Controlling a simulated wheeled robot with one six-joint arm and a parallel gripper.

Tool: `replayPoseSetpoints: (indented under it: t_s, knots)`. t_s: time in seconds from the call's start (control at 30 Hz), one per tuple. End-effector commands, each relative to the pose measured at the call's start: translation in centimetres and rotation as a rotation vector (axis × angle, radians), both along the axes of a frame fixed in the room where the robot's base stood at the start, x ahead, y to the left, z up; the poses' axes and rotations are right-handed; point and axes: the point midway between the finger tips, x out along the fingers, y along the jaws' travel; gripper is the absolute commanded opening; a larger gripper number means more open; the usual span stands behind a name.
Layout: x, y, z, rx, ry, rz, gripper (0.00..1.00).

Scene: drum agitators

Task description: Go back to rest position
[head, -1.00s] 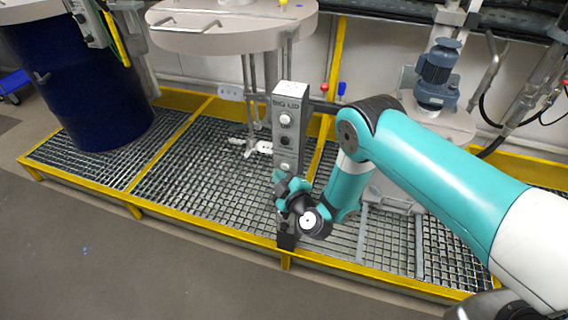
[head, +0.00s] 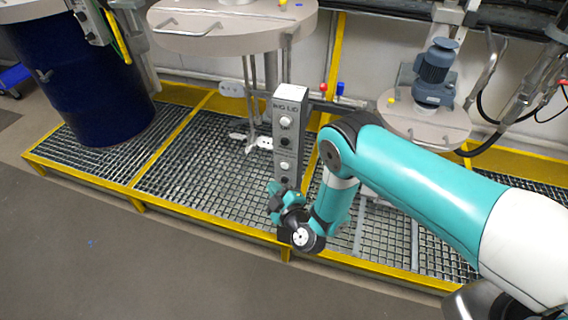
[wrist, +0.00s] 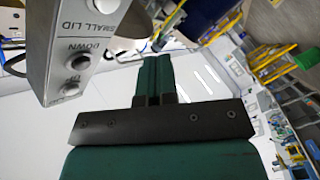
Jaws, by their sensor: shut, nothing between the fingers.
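My gripper (head: 275,190) is at the lower end of the grey control box marked BIG LID (head: 287,130) in the head view. In the wrist view its teal fingers (wrist: 153,75) are together with nothing between them. The box's face with SMALL LID and DOWN labels (wrist: 80,65) is beside the fingers at the upper left, apart from them in that picture. My teal and white arm reaches in from the right, bent at the elbow. Whether the gripper touches the box in the head view cannot be told.
A dark blue drum (head: 80,90) stands at left on the yellow-edged grating (head: 190,165). A large round lid (head: 230,35) with a stirrer (head: 262,140) hangs behind the box. A smaller lid (head: 425,128) with a blue motor (head: 437,72) is at right. The grey floor (head: 110,265) in front is clear.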

Motion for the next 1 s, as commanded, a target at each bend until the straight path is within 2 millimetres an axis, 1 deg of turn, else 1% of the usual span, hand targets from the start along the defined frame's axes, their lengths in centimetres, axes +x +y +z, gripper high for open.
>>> replayPoseSetpoints:
  t_s: [0.1,0.53,0.63,0.67,0.73,0.77,0.8,0.83,0.87,0.9,0.97,1.0]
  knots:
    - [-0.3,0.1,0.0,0.000,0.001,0.001,0.00]
    - [-0.2,0.1,0.0,0.001,0.000,0.000,0.00]
    - [0.2,0.6,0.9,0.017,0.011,0.018,0.00]
    - [0.6,0.9,1.6,0.027,0.018,0.032,0.00]
    - [1.5,2.0,3.8,0.062,0.049,0.080,0.00]
    - [2.0,2.6,5.0,0.081,0.069,0.105,0.00]
    - [2.5,3.4,6.8,0.103,0.105,0.142,0.00]
    - [2.0,5.0,8.5,0.117,0.136,0.186,0.00]
    - [0.8,7.3,9.4,0.126,0.180,0.248,0.00]
    - [3.0,5.5,11.7,0.159,0.218,0.256,0.00]
    - [3.5,5.4,14.9,0.190,0.288,0.307,0.00]
    - [3.3,5.6,16.9,0.203,0.342,0.339,0.00]
